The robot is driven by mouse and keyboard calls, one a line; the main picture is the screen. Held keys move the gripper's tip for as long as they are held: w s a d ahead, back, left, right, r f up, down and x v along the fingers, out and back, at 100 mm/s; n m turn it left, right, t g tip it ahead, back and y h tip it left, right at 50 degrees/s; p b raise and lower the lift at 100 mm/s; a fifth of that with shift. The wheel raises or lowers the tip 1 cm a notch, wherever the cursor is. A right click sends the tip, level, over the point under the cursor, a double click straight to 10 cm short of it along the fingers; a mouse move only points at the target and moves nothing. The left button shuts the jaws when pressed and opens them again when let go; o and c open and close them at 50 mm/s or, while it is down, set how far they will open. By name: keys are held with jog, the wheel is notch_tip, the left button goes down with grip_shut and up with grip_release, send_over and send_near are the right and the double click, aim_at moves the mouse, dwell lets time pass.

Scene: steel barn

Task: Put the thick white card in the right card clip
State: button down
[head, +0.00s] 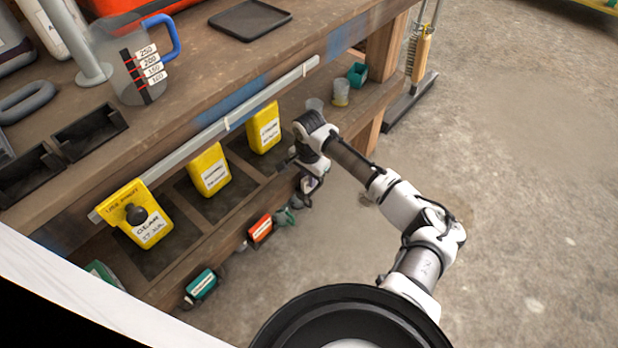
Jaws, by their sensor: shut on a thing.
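My gripper (308,190) hangs at the front edge of the lower shelf, pointing down. It is shut on a small pale piece that fits the thick white card; the arm and fingers hide most of it. Along the shelf's front edge are a red-orange label piece (261,228) and a teal one (202,285), with small grey and green fittings (285,217) beside the red one. My gripper is just right of these fittings. I cannot tell which fitting is the right card clip, or whether the held piece touches it.
Yellow labelled containers (209,170) hang along a grey rail (225,122) under the bench top (300,40). A measuring jug (135,65) and a black tray (249,19) stand on top. Small cups (341,92) stand at the shelf's far end.

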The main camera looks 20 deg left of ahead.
jog(key=c, duration=1.7)
grip_release()
jog(key=shift+f, duration=0.1)
jog(key=shift+c, duration=0.2)
notch_tip(320, 180, up, 8)
jog(key=shift+f+p, duration=0.1)
jog(key=shift+p, duration=0.45)
jog(key=shift+f, duration=0.1)
